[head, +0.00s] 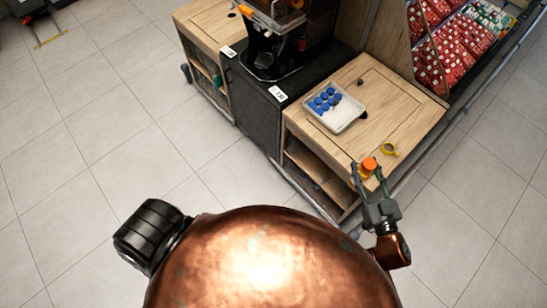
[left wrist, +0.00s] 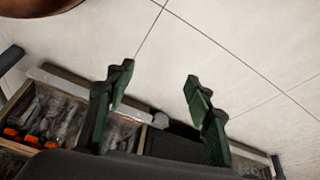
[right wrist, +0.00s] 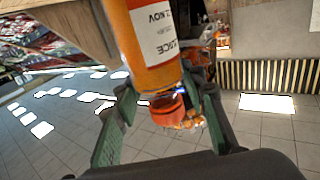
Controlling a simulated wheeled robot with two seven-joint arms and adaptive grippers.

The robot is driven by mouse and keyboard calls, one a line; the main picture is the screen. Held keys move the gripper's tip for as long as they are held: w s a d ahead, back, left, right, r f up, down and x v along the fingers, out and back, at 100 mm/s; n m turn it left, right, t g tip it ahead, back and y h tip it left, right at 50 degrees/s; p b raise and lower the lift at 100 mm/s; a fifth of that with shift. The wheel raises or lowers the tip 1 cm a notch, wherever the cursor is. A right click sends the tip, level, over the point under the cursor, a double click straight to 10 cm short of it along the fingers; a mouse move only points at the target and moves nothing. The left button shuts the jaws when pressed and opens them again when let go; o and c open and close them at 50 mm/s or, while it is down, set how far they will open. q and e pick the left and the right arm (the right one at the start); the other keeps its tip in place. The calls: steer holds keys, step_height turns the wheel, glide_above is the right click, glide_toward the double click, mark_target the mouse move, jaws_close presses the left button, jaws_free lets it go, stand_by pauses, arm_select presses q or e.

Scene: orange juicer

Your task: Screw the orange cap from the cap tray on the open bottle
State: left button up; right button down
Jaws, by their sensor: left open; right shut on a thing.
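My right gripper (head: 369,168) is at the front right corner of the wooden counter, its fingers either side of an orange cap (head: 369,163). In the right wrist view, which is upside down, the gripper (right wrist: 165,97) is shut on the red-orange cap (right wrist: 165,110). The cap is at the neck end of a juice bottle (right wrist: 150,40) with orange contents and a white label. I cannot tell whether the cap is seated on the bottle. The tray (head: 338,127) holds several blue caps (head: 322,99). My left gripper (left wrist: 157,85) is open and empty.
A black juicer (head: 270,45) stands at the back left. Red goods (head: 455,50) fill a shelf at the right. Clear bottles with orange ends (left wrist: 35,125) lie in a compartment below the left gripper.

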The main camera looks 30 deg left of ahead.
arm_select(q)
steer(key=s+f+g, duration=0.2)
steer(key=s, duration=0.7)
steer(key=s+f+m+g, duration=0.1)
steer(key=s, duration=0.8)
steer(key=shift+a+f+g+y, duration=0.3)
steer(key=shift+a+f+g, duration=0.05)
steer(key=shift+f+g, duration=0.05)
arm_select(e)
steer(key=shift+r, duration=0.1)
steer(key=shift+d+r, duration=0.1)
steer(key=shift+r, duration=0.05)
steer(key=s+d+r+m+t+h, duration=0.1)
steer(key=d+r+m+t+h, duration=0.1)
steer(key=d+m+h, duration=0.2)
steer(key=s+d+r+m+t+h, duration=0.1)
steer(key=d+r+m+t+h, duration=0.1)
steer(key=d+m+h, duration=0.2)
steer(key=d+h, duration=0.3)
steer(key=d, duration=0.4)
steer(key=shift+s+d+h, duration=0.15)
steer(key=shift+d+h, duration=0.1)
steer(key=shift+h, duration=0.05)
arm_select(q)
steer(key=shift+w, duration=0.1)
steer(key=shift+c, duration=0.5)
